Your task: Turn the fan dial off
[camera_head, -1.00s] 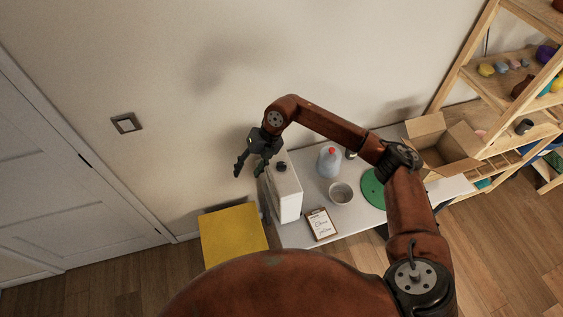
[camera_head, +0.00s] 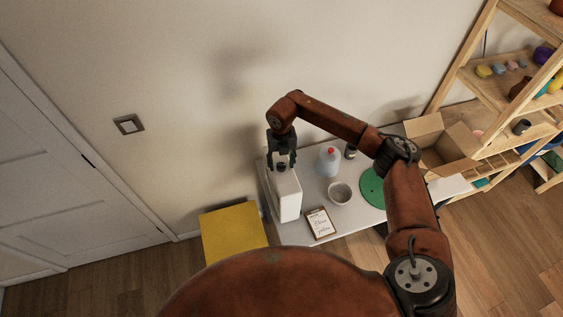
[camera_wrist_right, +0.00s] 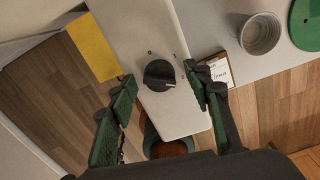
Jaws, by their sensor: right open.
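The fan is a white upright box (camera_head: 288,200) at the left end of the white table. Its black round dial (camera_wrist_right: 159,75) sits on the white top face in the right wrist view, with small marks around it. The dial also shows in the head view (camera_head: 281,167), partly covered by my gripper. My right gripper (camera_head: 282,162) is open and points down over the dial. In the right wrist view its two fingers (camera_wrist_right: 162,90) stand apart, one on each side of the dial, with gaps between. My left gripper is not in view.
A clipboard (camera_head: 320,223), a grey bowl (camera_head: 340,193), a clear bottle with a red cap (camera_head: 329,161) and a green disc (camera_head: 372,188) are on the table. A yellow block (camera_head: 232,233) stands left of it. A cardboard box (camera_head: 440,145) and shelves are at right.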

